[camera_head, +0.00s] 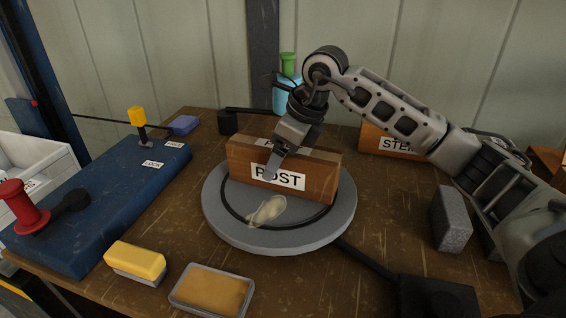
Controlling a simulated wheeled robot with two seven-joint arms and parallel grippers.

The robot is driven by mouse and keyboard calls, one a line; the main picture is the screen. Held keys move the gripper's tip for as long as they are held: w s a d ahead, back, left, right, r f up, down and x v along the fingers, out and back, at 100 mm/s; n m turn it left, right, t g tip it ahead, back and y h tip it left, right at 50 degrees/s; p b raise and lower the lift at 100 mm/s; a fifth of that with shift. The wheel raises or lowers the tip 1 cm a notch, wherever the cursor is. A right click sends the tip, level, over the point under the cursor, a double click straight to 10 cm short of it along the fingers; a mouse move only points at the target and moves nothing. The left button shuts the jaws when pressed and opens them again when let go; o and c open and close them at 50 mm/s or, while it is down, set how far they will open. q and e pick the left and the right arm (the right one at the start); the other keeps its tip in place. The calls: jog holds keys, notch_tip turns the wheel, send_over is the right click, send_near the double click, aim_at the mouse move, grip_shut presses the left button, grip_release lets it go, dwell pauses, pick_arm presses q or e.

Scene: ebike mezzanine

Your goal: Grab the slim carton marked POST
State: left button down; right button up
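The slim brown carton marked POST (318,183) stands upright on its long edge on a round grey plate (225,226). My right gripper (275,166) comes down from above at the carton's middle. One finger lies in front of the carton's face and covers part of the POST label. The other finger is hidden, so I cannot tell whether the gripper is closed on the carton. The carton appears to rest on the plate. My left gripper is not in view.
Another carton (371,139) with a partly hidden label stands behind my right arm. A grey block (451,218) is at right. A yellow block (135,258) and a tray of brown material (212,292) lie in front. A blue board (107,205) with a red spool (18,205) fills the left.

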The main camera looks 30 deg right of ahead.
jog(key=shift+w+a+f, duration=0.15)
jog(key=shift+w+f, duration=0.05)
jog(key=shift+f, duration=0.3)
jog(key=shift+r, duration=0.1)
jog(key=c, duration=1.4)
